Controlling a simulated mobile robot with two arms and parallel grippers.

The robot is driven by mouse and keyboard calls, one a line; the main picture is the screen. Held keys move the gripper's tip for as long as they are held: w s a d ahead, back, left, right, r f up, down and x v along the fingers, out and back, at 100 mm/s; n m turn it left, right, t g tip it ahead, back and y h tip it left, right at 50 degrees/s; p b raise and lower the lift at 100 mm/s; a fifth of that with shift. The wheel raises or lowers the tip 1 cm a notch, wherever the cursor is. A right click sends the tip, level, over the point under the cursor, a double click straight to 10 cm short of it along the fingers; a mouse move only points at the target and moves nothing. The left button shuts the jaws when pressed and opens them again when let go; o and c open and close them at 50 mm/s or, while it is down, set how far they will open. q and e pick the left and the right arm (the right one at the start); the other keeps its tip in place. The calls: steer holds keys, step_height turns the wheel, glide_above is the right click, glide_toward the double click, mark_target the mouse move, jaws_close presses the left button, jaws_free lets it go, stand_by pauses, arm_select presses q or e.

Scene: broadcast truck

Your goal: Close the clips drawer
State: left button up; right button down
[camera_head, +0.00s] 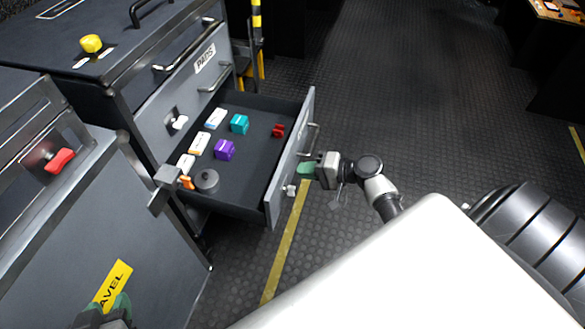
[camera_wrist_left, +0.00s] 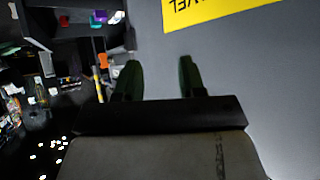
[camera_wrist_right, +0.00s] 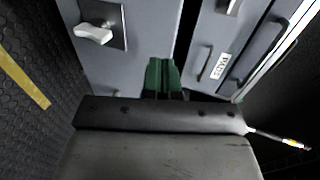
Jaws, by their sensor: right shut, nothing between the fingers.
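An open drawer (camera_head: 252,183) is pulled out of the dark cabinet, with its front panel (camera_head: 291,165) facing right; no label on it is legible. A bar handle (camera_head: 314,135) is on its outer face. My right gripper (camera_head: 307,169) is shut and empty, with its green fingertips close to the outside of that front, below the handle; I cannot tell whether they touch. In the right wrist view the shut fingers (camera_wrist_right: 163,75) point at grey panels. My left gripper (camera_head: 107,308) is low at the left by a grey panel, its fingers (camera_wrist_left: 158,78) apart and empty.
The drawer holds teal (camera_head: 239,124) and purple (camera_head: 224,150) blocks, white boxes, a dark round roll (camera_head: 206,180) and red clips (camera_head: 278,130). A shut drawer labelled PADS (camera_head: 205,58) is above. A grey cabinet with a red latch (camera_head: 60,160) stands left. The floor at right is clear.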

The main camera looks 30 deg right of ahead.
mark_target(284, 166)
arm_select(q)
steer(key=shift+w+d+r+t, duration=0.3)
steer(key=shift+w+r+t, duration=0.3)
steer(key=shift+r+t, duration=0.1)
arm_select(e)
steer(key=shift+w+a, duration=1.2)
steer(key=shift+w, duration=0.25)
